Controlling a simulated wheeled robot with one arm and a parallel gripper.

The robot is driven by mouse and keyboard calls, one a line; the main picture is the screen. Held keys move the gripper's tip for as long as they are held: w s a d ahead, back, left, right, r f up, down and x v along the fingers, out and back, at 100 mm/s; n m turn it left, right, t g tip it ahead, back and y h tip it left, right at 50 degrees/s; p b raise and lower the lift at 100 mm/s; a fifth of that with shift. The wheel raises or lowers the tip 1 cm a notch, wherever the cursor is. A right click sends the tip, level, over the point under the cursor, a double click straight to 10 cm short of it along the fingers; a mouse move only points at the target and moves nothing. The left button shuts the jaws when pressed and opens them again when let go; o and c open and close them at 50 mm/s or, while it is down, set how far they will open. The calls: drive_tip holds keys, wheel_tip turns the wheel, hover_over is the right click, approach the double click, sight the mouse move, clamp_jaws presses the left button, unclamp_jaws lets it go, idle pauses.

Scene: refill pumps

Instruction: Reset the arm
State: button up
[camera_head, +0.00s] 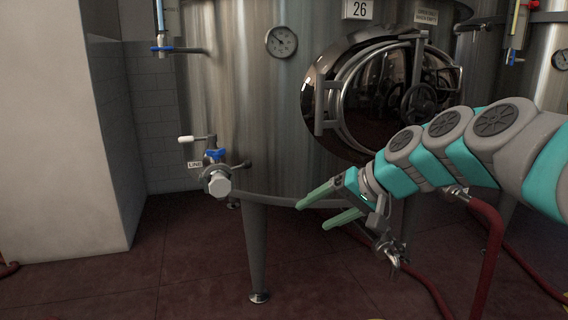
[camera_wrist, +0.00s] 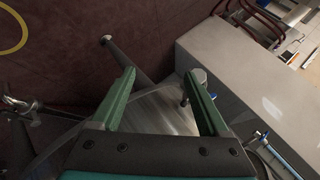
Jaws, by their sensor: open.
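My gripper (camera_head: 322,208) is open and empty at the end of my grey and teal arm. In the head view it hangs in front of the lower part of a steel tank (camera_head: 225,110), pointing left. Its two green fingers are spread apart, and they also show in the wrist view (camera_wrist: 160,95) with nothing between them that they touch. A valve with a blue handle (camera_head: 214,155) and a capped outlet (camera_head: 219,184) sits on the tank to the left of the gripper, apart from it.
The tank has a round dark hatch (camera_head: 385,90) behind my arm and a gauge (camera_head: 281,42). A tank leg (camera_head: 256,250) stands on the red tiled floor (camera_head: 190,270). A red hose (camera_head: 490,255) hangs at right. A pale wall (camera_head: 65,130) stands at left.

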drive_tip(key=s+f+n+g+h, duration=0.1)
drive_tip(key=s+f+g+h, duration=0.25)
drive_tip(key=s+f, duration=0.95)
drive_tip(key=s+d+f+g+h, duration=0.1)
drive_tip(key=s+d+f, duration=0.1)
drive_tip(key=s, duration=0.4)
drive_tip(key=s+d+f+g+h, duration=0.1)
drive_tip(key=s+d+f+h, duration=0.1)
drive_tip(key=s, duration=0.5)
drive_tip(key=s+d+f+g+h, duration=0.1)
drive_tip(key=s+d+f+g, duration=0.1)
drive_tip(key=s, duration=0.5)
wheel_tip(320, 180, down, 2)
drive_tip(key=shift+d+f, duration=0.1)
drive_tip(key=shift+d, duration=0.75)
drive_tip(key=shift+c, duration=0.3)
